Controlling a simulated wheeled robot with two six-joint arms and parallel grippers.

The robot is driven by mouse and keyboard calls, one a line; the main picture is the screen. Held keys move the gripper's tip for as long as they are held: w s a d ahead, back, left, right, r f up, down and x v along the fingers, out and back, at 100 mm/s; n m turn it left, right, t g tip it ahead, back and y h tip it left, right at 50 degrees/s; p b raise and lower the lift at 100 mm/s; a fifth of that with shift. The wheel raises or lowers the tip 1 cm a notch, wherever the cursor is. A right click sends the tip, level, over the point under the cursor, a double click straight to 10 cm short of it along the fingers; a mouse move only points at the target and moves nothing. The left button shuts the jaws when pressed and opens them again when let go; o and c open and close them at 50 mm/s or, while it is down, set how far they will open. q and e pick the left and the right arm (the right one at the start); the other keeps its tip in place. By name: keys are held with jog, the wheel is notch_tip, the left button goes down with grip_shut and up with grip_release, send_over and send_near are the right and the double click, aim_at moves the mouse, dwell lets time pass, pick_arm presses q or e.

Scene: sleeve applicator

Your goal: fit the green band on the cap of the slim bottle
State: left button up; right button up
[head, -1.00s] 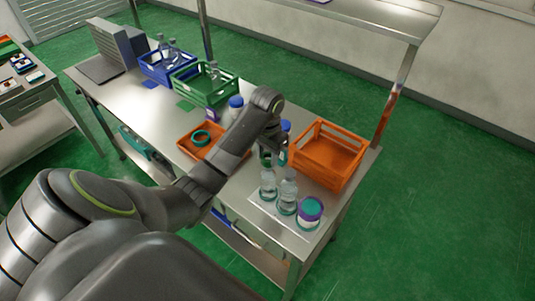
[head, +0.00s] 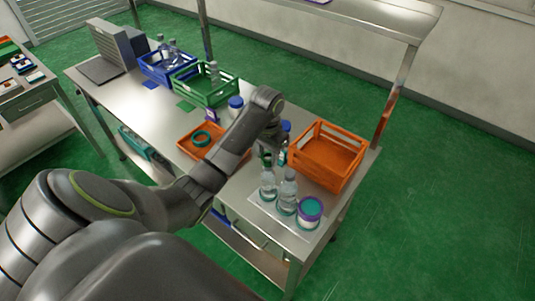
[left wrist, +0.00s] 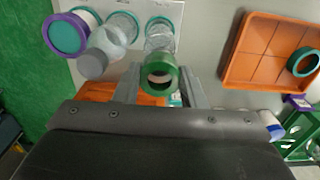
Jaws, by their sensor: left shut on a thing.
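The green band (left wrist: 159,76) is held between the two fingers of my left gripper (left wrist: 158,88), which is shut on it. In the head view my left gripper (head: 270,148) is just above the leftmost clear bottle (head: 268,183), a slim one. In the left wrist view that bottle (left wrist: 159,36) lies directly beyond the band. The band overlaps its top end in the picture, so its cap is hidden and I cannot tell whether the band touches it. A second clear bottle (head: 288,192) stands beside it. My right gripper is not in view.
A jar with a purple band and teal lid (head: 310,209) shares the pale mat (head: 262,208) with the bottles. An orange crate (head: 328,158) stands close on the right. A shallow orange tray (head: 188,147) holds a teal ring (head: 201,139). Green (head: 203,92) and blue crates (head: 152,70) stand further back.

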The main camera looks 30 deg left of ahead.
aim_at(268, 180)
pick_arm(q)
jog(key=shift+f, duration=0.15)
jog(key=shift+f, duration=0.55)
jog(key=shift+f+b, duration=0.5)
jog(key=shift+f, duration=0.2)
jog(key=o, duration=1)
jog(key=shift+o, duration=0.4)
jog(key=o, duration=0.4)
jog(key=shift+s, duration=0.1)
